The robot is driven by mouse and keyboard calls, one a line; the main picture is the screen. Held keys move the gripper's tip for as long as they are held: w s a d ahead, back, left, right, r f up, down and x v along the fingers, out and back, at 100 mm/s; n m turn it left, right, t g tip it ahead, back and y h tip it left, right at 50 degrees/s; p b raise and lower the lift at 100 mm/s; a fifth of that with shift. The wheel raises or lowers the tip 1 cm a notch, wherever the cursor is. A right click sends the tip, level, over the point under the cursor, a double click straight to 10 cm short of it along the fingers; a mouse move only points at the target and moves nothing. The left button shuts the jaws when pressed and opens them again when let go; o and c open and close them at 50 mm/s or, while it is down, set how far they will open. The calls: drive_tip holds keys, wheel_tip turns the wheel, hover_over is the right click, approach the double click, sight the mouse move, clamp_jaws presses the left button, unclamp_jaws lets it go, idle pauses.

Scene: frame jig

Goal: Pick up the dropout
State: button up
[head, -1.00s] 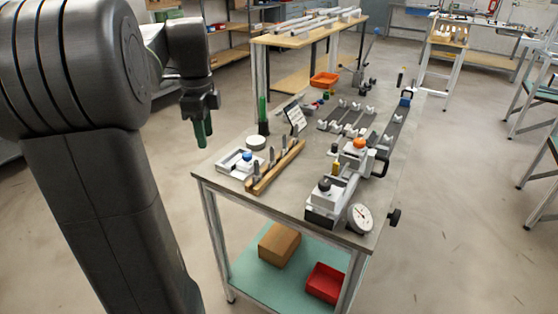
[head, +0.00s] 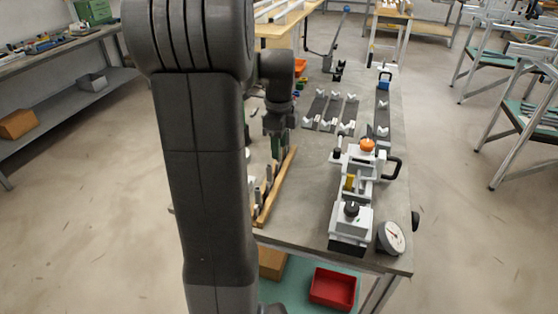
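A wooden strip rack (head: 264,214) lies on the bench, just right of my arm. Several small grey metal pieces (head: 269,174) stand upright along it; they may be dropouts, but they are too small to tell for sure. My gripper (head: 277,150), with dark green fingers, points down over or near the rack's far end. I cannot tell its height above the rack, whether the fingers are apart, or whether anything is between them. My arm hides the bench left of the rack.
Grey V-block rails (head: 330,112) lie farther back. A red bin (head: 333,288) is on the lower shelf. Bare bench top lies between rack and jig.

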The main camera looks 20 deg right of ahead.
drive_tip(key=shift+f, duration=0.7)
clamp_jaws()
